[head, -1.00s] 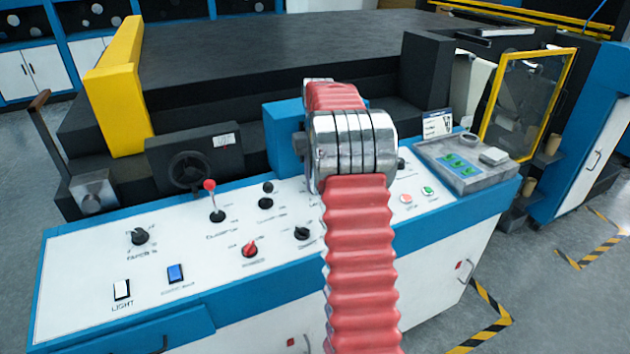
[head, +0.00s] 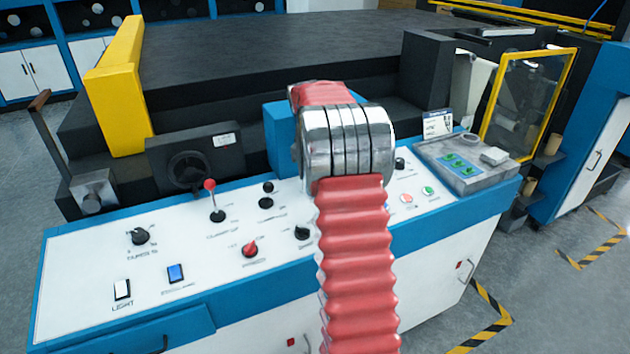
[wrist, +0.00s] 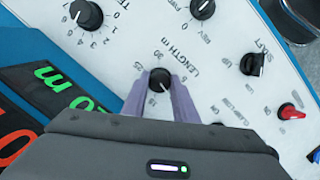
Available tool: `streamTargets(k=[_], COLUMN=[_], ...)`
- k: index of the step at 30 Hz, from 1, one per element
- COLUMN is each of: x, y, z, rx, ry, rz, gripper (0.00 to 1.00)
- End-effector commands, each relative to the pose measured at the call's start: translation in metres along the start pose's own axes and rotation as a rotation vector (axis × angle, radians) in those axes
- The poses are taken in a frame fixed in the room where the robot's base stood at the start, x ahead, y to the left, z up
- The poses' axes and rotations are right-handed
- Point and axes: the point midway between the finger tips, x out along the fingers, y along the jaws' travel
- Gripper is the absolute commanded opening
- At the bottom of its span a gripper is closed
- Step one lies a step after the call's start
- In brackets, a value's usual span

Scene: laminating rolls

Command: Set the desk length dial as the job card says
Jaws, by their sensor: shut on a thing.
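In the wrist view, the black length dial (wrist: 158,82) sits on the white panel beside the print "LENGTH m", with small numbers around it. A pale pointer line shows on the knob, running toward the lower right; its exact reading is too small to tell. My gripper (wrist: 160,86) has its two purple-grey fingers closed around the knob, one on each side. In the head view my arm hides the gripper and this dial. A white card (head: 438,124), perhaps the job card, stands at the back right of the console; its print is too small to read.
Close by in the wrist view are another black numbered dial (wrist: 86,14), a black shaft switch (wrist: 253,64) and a red knob (wrist: 290,111). A display with green characters (wrist: 68,92) lies at the left. In the head view, a red-topped lever (head: 211,200) rises from the console.

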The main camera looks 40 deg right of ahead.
Motion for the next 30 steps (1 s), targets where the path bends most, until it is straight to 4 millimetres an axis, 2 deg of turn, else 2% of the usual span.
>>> streamTargets(k=[1, 14, 15, 22, 30], x=[0.0011, 0.0008, 0.0008, 0.0011, -0.0002], y=[-0.0013, -0.0017, -0.0017, -0.0015, -0.0006], z=[-0.0055, -0.0066, -0.0066, -0.0047, -0.0029], rx=[-0.012, -0.025, -0.025, -0.024, -0.022], ry=[0.010, 0.012, 0.012, 0.008, 0.006], rz=[0.003, 0.007, 0.007, 0.006, 0.006], gripper=[0.04, 0.04, 0.27, 0.44, 0.45])
